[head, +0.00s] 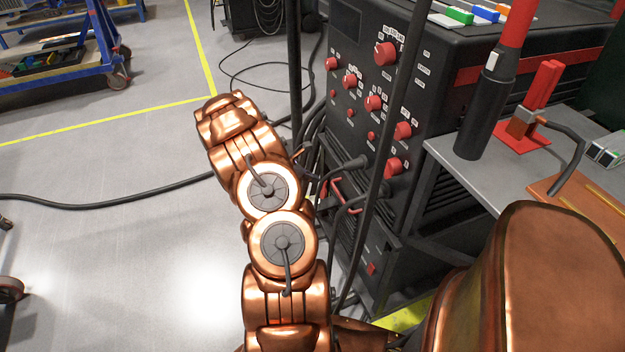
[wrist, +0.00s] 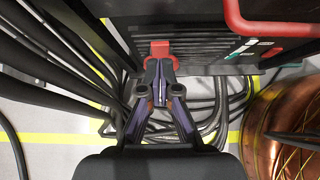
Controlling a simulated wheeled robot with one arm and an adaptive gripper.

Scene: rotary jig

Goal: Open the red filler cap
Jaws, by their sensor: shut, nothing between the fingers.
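The red filler cap appears to be the small red block (wrist: 161,48) on the dark machine's face, in the upper middle of the wrist view. My gripper (wrist: 160,67) is shut and empty, its fingertips overlapping the lower edge of the red block in the picture. I cannot tell whether they touch it. A small red part (head: 371,268) shows low on the machine in the head view; I cannot tell if it is the same piece.
The black machine (head: 345,120) with red knobs stands right of my arm. Dark cables run beside it and show below the gripper in the wrist view (wrist: 215,110). A grey bench (head: 450,155) with a red stand (head: 535,110) is at right. Open floor lies left.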

